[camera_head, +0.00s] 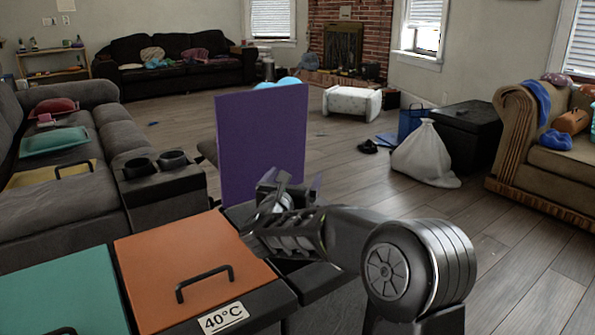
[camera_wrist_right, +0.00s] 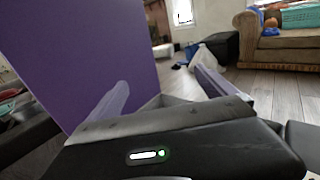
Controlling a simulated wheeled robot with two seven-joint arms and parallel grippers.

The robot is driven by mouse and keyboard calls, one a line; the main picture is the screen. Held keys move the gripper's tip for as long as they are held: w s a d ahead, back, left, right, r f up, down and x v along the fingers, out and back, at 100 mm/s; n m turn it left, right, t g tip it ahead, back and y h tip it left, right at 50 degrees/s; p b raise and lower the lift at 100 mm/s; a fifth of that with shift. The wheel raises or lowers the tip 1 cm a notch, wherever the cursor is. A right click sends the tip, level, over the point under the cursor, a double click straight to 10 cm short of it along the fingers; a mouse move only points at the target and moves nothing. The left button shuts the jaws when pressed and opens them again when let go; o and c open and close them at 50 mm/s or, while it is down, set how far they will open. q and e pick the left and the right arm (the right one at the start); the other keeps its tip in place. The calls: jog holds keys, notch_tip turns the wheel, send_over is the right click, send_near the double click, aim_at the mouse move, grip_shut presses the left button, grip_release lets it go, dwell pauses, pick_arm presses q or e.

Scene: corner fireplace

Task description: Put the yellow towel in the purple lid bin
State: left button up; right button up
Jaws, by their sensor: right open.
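The purple lid (camera_head: 262,140) stands upright, swung open, behind the row of bins; it also fills the left of the right wrist view (camera_wrist_right: 80,50). My right gripper (camera_head: 290,183) is open, close in front of the lid's lower right part. In the right wrist view its fingers (camera_wrist_right: 163,82) are spread with nothing visible between them; the left finger overlaps the lid, and I cannot tell whether it touches. The inside of the purple lid bin is mostly hidden by my right arm. I cannot make out a yellow towel. My left gripper is out of view.
An orange lid (camera_head: 190,262) with a black handle and a teal lid (camera_head: 60,290) lie shut at the front left. A grey sofa (camera_head: 45,190) lines the left. A white bag (camera_head: 424,158) and black chest (camera_head: 467,130) stand right; the floor before them is open.

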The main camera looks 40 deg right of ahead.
jog(key=v, duration=0.3)
jog(key=shift+s+a, duration=0.25)
dwell(0.4)
